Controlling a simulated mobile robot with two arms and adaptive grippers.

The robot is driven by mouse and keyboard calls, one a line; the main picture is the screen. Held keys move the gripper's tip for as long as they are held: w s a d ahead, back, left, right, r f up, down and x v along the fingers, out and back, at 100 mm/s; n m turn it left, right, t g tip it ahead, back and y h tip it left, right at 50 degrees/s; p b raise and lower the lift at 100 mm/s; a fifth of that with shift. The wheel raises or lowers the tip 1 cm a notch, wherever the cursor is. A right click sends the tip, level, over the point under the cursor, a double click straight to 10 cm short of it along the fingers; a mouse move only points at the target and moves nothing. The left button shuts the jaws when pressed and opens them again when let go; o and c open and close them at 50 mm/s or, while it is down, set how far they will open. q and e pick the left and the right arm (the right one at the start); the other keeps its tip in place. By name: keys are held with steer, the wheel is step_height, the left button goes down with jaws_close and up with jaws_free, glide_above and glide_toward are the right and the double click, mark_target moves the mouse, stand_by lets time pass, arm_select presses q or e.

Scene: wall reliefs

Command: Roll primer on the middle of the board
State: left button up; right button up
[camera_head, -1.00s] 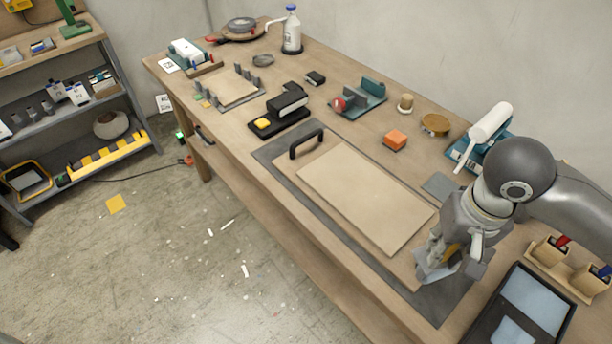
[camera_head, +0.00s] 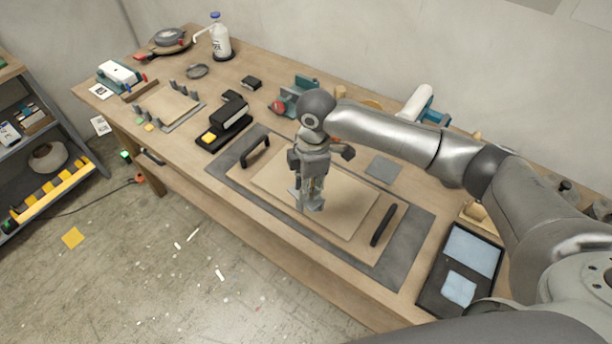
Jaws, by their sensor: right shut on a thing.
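The board (camera_head: 345,205) is a pale flat panel lying on a larger wooden base with two dark handles, on a grey mat (camera_head: 225,168). My right gripper (camera_head: 308,203) is over the board's left-middle part, pointing down. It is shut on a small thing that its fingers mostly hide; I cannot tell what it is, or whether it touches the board. A white roller (camera_head: 416,103) rests on a teal stand at the back. A black tray (camera_head: 432,290) with pale blue areas lies at the right. My left gripper is not in view.
The base's handles (camera_head: 255,152) and (camera_head: 383,225) stand up at both ends. A black tool with a yellow part (camera_head: 226,122), a teal vise (camera_head: 293,93) and a white bottle (camera_head: 220,40) stand farther left. A grey square (camera_head: 383,168) lies behind the board.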

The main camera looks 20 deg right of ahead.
steer(key=shift+w+a+f+n, duration=0.15)
steer(key=shift+w+n, duration=0.2)
steer(key=shift+n, duration=0.55)
steer(key=shift+w+f, duration=0.1)
steer(key=shift+f, duration=0.2)
step_height(320, 180, down, 4)
steer(key=b, duration=0.4)
steer(key=shift+f+b, duration=0.1)
steer(key=shift+b, duration=0.2)
steer(key=shift+f, duration=0.25)
